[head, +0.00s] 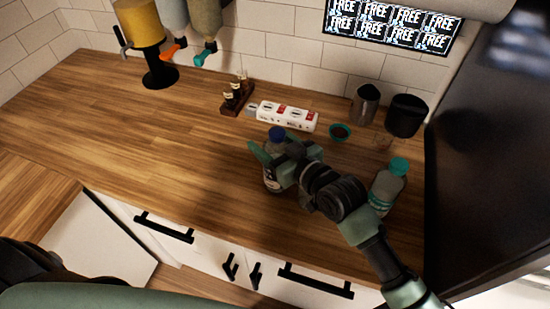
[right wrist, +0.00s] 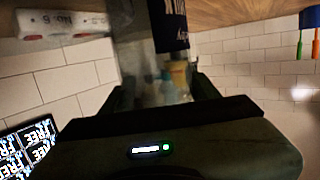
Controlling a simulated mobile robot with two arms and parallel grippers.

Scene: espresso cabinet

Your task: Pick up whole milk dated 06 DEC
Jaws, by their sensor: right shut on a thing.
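A bottle with a blue cap (head: 276,132) stands on the wooden counter in the head view, its body partly hidden by my gripper. My right gripper (head: 279,162) is shut on this blue-capped bottle. In the right wrist view the bottle (right wrist: 172,28) shows a dark blue label between the fingers. I cannot read a date on it. A second bottle with a teal cap (head: 389,188) stands to the right, apart from the gripper and beside my right arm. My left gripper is not in view.
On the wooden counter (head: 150,135), a white carton-like box (head: 287,116) lies behind the gripper, beside a small rack of bottles (head: 237,95). A teal bowl (head: 340,132), a metal pitcher (head: 365,104) and a black container (head: 405,116) stand behind right.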

